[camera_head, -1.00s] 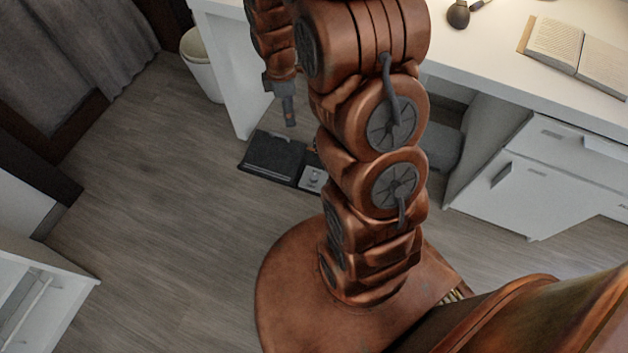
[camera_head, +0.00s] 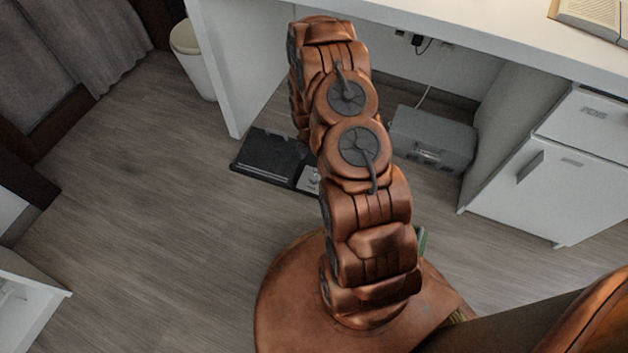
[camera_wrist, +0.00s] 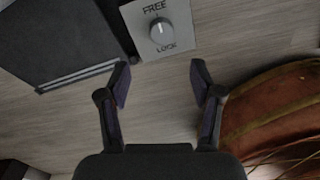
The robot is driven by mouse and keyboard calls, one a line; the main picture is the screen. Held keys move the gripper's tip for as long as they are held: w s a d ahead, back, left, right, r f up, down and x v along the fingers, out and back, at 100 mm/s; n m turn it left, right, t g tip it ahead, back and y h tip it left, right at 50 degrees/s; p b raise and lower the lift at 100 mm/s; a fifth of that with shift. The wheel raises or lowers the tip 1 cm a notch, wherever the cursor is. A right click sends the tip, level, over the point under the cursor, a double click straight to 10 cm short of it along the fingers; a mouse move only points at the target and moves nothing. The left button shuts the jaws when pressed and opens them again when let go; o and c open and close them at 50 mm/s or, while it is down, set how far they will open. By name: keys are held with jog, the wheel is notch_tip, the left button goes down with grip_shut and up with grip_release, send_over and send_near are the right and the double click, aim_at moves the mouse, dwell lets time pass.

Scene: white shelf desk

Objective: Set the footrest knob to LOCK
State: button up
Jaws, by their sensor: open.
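The footrest (camera_head: 268,156) is a black pad on the floor under the desk, with a light control panel (camera_head: 313,182) at its right, partly behind my arm. In the wrist view the grey round knob (camera_wrist: 162,32) sits on the panel (camera_wrist: 182,34) between the words FREE above and LOCK below. Its pointer is too small to read for certain. The black footrest pad (camera_wrist: 60,38) is to its left. My gripper (camera_wrist: 160,72) is open and empty, its fingertips just below the panel in the picture, apart from the knob. My arm hides the gripper in the head view.
A grey box (camera_head: 432,138) stands on the floor under the desk, right of my arm. A white drawer cabinet (camera_head: 535,185) is farther right. A white bin (camera_head: 193,60) stands beside the desk's left panel (camera_head: 225,65). The wooden floor (camera_head: 165,215) left of my base is clear.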

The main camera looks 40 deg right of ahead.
aim_at(314, 176)
jog(key=f, duration=0.3)
jog(key=shift+s+d+f+n+b, duration=0.2)
jog(key=shift+d+n+b, duration=0.1)
jog(key=f+b, duration=0.1)
jog(key=f, duration=0.2)
jog(key=f+b, duration=0.1)
jog(key=f, duration=0.3)
jog(key=shift+s+f, duration=0.2)
jog(key=shift+f, duration=0.1)
jog(key=shift+c, duration=0.3)
jog(key=c, duration=1.1)
